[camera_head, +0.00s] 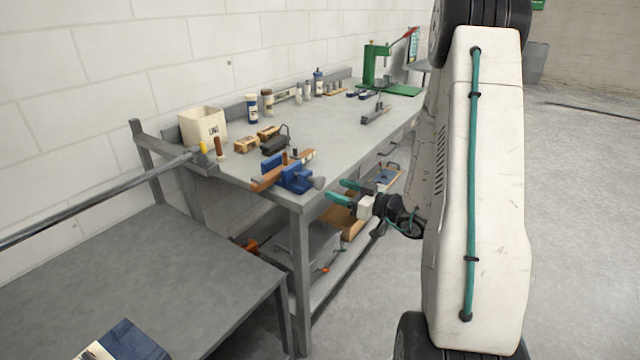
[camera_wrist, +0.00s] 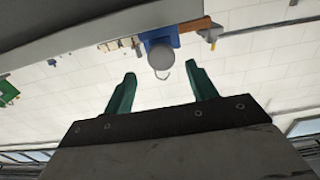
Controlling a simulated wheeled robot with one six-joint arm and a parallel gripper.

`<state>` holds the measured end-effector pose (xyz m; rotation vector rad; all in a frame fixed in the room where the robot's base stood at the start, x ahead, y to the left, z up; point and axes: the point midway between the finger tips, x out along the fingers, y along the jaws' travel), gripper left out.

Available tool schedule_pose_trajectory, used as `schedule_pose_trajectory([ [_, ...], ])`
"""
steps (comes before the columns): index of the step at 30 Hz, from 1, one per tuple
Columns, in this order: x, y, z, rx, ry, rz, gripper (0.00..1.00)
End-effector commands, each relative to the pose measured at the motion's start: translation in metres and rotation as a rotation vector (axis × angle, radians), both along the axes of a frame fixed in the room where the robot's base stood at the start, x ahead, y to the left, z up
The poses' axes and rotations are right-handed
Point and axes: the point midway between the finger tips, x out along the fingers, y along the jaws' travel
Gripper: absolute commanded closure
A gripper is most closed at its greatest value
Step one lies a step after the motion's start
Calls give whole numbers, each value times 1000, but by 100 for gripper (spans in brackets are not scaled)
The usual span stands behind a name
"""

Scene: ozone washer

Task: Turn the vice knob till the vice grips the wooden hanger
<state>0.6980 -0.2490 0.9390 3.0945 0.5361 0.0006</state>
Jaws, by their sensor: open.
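The blue vice (camera_head: 294,175) is fixed at the near corner of the grey workbench. Its round grey knob (camera_head: 319,183) faces my gripper. The brown wooden hanger (camera_head: 268,180) lies at the vice's jaws; I cannot tell how tightly it is held. My gripper (camera_head: 346,190) is open and empty, just right of the knob and apart from it. In the wrist view the picture is upside down. There the knob (camera_wrist: 160,56) appears beyond and between my green fingertips (camera_wrist: 161,80), with the blue vice (camera_wrist: 153,42) and the brown hanger (camera_wrist: 195,25) behind it.
The workbench (camera_head: 235,172) carries a white box (camera_head: 203,125), wooden brushes (camera_head: 257,138), bottles and a green press (camera_head: 376,66). A lower grey table (camera_head: 150,270) stands at front left. A shelf below the bench holds boxes. Open floor (camera_head: 585,220) lies at right.

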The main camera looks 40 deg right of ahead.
Motion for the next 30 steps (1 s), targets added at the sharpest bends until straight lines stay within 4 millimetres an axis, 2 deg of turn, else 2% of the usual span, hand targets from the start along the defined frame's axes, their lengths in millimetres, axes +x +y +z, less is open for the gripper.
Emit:
schedule_pose_trajectory([
  [6, 34, 15, 0, -1, 0, 8, 43],
  [12, 58, 23, 1, 0, 0, 7, 43],
  [23, 66, 25, 1, 1, 0, 4, 43],
  [24, 66, 26, 1, 1, 0, 5, 46],
  [28, 66, 26, 1, 1, 0, 5, 82],
  [30, 66, 26, 1, 1, 0, 5, 83],
])
